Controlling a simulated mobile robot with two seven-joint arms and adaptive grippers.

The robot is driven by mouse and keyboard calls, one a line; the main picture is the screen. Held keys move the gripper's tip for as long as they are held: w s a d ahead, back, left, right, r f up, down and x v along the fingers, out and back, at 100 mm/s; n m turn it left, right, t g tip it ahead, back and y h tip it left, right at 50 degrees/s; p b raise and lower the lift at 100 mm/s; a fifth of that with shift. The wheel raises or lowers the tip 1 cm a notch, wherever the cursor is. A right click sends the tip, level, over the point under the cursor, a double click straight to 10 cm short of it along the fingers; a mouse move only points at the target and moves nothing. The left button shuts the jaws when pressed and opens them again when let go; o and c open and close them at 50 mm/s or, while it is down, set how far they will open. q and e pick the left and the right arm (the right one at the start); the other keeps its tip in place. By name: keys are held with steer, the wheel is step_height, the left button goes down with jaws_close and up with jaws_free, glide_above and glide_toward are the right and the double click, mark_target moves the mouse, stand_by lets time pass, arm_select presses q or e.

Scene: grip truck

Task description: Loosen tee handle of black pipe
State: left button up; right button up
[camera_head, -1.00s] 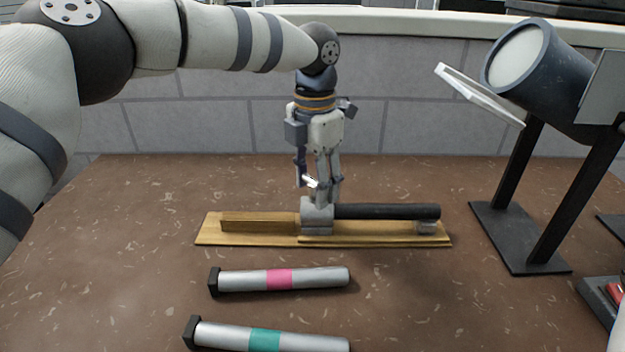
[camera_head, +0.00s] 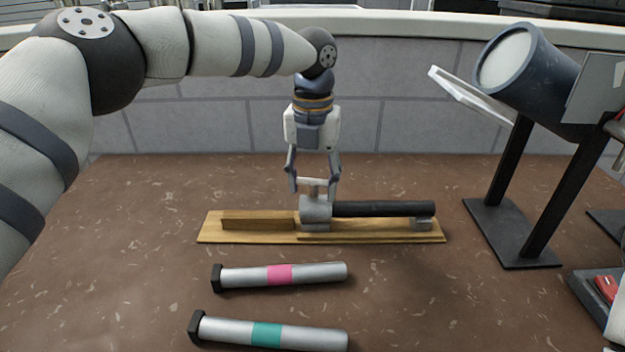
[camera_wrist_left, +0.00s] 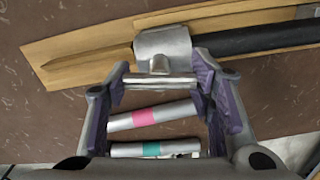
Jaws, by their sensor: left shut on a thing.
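The black pipe (camera_head: 385,209) lies on a wooden board (camera_head: 262,238), its left end in a grey metal clamp (camera_head: 315,210). A light metal tee handle (camera_head: 313,183) sits on a short stem on top of the clamp. My left gripper (camera_head: 315,188) points down over the clamp, shut on the tee handle. In the left wrist view the handle bar (camera_wrist_left: 158,80) spans between the two purple-padded fingers, beside the clamp (camera_wrist_left: 163,50). My right gripper is not in view.
Two silver cylinders with black end caps lie in front of the board, one with a pink band (camera_head: 310,274), one with a teal band (camera_head: 305,334). A lamp-like device (camera_head: 525,65) on black posts stands at the right. The table's left side is clear.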

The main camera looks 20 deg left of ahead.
mark_target(313, 179)
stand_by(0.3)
arm_select(q)
steer(key=o, duration=1.2)
step_height(313, 179, up, 12)
steer(key=shift+f, duration=0.1)
